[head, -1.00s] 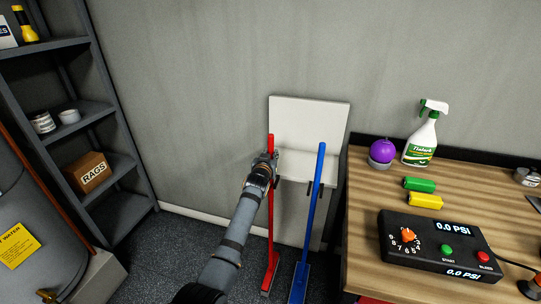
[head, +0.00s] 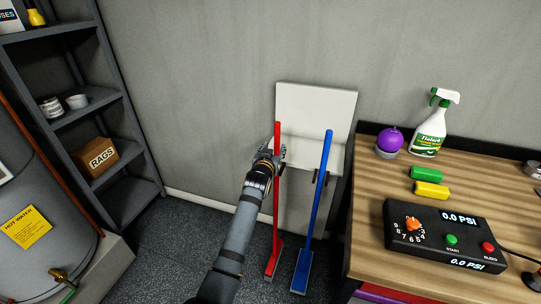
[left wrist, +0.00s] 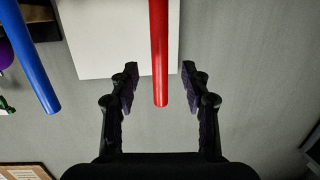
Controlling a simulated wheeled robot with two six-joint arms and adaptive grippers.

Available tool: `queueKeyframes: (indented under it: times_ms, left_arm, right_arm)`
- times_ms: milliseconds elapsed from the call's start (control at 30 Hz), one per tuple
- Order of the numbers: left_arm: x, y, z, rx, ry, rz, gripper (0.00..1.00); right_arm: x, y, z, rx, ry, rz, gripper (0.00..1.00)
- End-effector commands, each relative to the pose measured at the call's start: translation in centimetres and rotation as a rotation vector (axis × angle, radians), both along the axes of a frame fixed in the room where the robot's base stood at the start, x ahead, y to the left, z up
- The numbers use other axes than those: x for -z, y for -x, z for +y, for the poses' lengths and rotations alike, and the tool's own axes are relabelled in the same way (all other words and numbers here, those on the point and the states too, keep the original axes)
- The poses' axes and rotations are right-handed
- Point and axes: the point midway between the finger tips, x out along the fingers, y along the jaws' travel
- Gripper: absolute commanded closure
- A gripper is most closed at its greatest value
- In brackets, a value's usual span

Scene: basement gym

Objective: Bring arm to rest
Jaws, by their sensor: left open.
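My left gripper (head: 271,154) reaches in from below in the head view, beside the upper part of a red-handled tool (head: 278,200). In the left wrist view my left gripper (left wrist: 160,88) is open, and the red handle (left wrist: 160,50) shows between its two fingers with gaps on both sides. The red tool stands upright with its foot on the floor, in front of a white panel (head: 315,105) at the wall. My right gripper is in neither view.
A blue-handled tool (head: 316,205) stands just right of the red one. A wooden bench (head: 480,195) holds a control box (head: 425,240), a spray bottle (head: 430,130) and a purple ball (head: 389,140). Grey shelves (head: 90,100) and a water heater (head: 40,190) stand at left.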

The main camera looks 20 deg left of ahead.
Motion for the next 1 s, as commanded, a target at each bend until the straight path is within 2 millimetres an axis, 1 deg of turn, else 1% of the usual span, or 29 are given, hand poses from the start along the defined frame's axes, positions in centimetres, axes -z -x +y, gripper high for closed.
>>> queueKeyframes:
  times_ms: [33, 100, 200, 300, 400, 500, 567, 633, 667, 767, 800, 867, 900, 967, 1000]
  left_arm:
    - [-0.1, 1.2, -0.1, 0.000, 0.002, 0.000, 0.53]
    - [-0.4, 2.7, -0.2, 0.000, 0.002, 0.000, 0.53]
    - [-0.7, 4.4, -0.3, 0.001, 0.002, -0.001, 0.53]
    - [-0.9, 5.6, -0.4, 0.000, 0.001, 0.000, 0.53]
    - [-1.1, 6.1, -0.4, 0.000, -0.001, -0.001, 0.53]
    - [-1.1, 6.2, -0.4, 0.000, -0.001, -0.001, 0.53]
    - [-0.5, 6.2, -0.4, 0.001, -0.002, 0.009, 0.53]
    - [1.6, 6.3, -0.5, 0.009, -0.007, 0.048, 0.53]
    - [3.1, 6.4, -0.6, 0.014, -0.009, 0.074, 0.53]
    - [10.5, 7.7, -0.8, 0.035, -0.019, 0.200, 0.53]
    - [13.9, 8.7, -0.9, 0.044, -0.023, 0.257, 0.53]
    - [19.0, 10.7, -0.7, 0.056, -0.027, 0.344, 0.53]
    - [22.3, 12.3, -0.6, 0.061, -0.028, 0.402, 0.53]
    - [27.0, 15.1, -0.2, 0.069, -0.031, 0.486, 0.53]
    - [29.9, 17.2, 0.1, 0.073, -0.031, 0.543, 0.53]
  right_arm:
    - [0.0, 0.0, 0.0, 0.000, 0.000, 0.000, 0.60]
    - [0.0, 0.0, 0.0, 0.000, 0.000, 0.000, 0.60]
    - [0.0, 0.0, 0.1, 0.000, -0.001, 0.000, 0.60]
    - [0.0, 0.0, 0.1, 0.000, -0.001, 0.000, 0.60]
    - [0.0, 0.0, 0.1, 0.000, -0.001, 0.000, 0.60]
    - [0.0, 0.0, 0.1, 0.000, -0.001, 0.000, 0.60]
    - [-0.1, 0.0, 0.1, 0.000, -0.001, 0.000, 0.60]
    - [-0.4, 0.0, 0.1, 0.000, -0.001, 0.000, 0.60]
    - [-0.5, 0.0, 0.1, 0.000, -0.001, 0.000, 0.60]
    - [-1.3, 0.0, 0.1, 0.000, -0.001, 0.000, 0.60]
    - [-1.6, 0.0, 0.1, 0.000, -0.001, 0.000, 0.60]
    - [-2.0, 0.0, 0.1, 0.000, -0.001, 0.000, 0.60]
    - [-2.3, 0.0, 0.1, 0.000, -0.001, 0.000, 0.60]
    - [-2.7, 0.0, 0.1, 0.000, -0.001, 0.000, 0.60]
    - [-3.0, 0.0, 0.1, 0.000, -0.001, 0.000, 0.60]
